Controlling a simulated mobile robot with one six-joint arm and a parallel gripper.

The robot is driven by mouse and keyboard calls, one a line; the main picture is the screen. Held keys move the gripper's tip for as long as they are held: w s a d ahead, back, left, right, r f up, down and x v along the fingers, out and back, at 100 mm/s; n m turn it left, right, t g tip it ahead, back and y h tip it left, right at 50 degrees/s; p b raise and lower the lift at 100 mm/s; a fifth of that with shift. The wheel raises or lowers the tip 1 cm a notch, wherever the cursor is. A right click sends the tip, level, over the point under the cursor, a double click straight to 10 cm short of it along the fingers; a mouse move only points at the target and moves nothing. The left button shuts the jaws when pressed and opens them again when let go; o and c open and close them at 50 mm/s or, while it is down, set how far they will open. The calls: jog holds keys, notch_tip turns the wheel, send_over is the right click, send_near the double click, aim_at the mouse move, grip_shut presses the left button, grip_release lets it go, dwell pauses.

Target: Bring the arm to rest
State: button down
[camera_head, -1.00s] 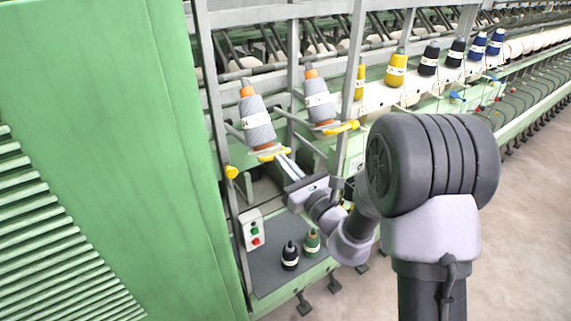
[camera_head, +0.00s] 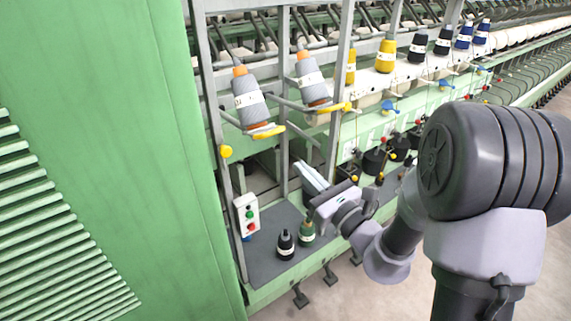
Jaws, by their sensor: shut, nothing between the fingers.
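My gripper (camera_head: 310,178) is shut and empty. Its light grey fingers point up and to the left, in front of the spinning frame's dark lower opening. It shows below two grey bobbins. The left grey bobbin (camera_head: 250,108) and the right grey bobbin (camera_head: 311,86) sit tilted on their holders, each with an orange tip and a white band. The fingers are apart from both bobbins in the picture. My arm reaches in from the right, bent at a large dark joint that hides part of the machine.
A black bobbin (camera_head: 285,245) and a green bobbin (camera_head: 306,232) stand on the dark shelf (camera_head: 267,275) below my gripper. A control box (camera_head: 246,215) is on the post at left. Yellow, dark and blue bobbins line the upper rail. A green panel (camera_head: 110,120) fills the left.

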jog(key=s+a+f+n+g+b, duration=0.4)
jog(key=s+f+n+g+b, duration=0.1)
jog(key=s+f+n+b, duration=0.15)
jog(key=s+a+f+n+g+y+b, duration=0.1)
jog(key=s+a+f+n+g+b, duration=0.25)
jog(key=s+f+n+b, duration=0.35)
jog(key=s+a+f+n+g+b, duration=0.35)
jog(key=s+g+b, duration=0.2)
jog(key=s, duration=0.35)
jog(key=s+d+f+n+h+b, duration=0.3)
jog(key=d+f+b, duration=0.1)
jog(key=f, duration=0.2)
jog(key=s+d+f+n+h+b, duration=0.25)
jog(key=d+f+b, duration=0.2)
jog(key=f, duration=0.25)
jog(key=w+d+n+t+h+b, duration=0.1)
jog(key=d+n+t+h+b, duration=0.1)
jog(key=d+h, duration=0.3)
jog(key=shift+w+d+f+t+b, duration=0.35)
jog(key=shift+d+t+b, duration=0.4)
jog(key=shift+d, duration=0.35)
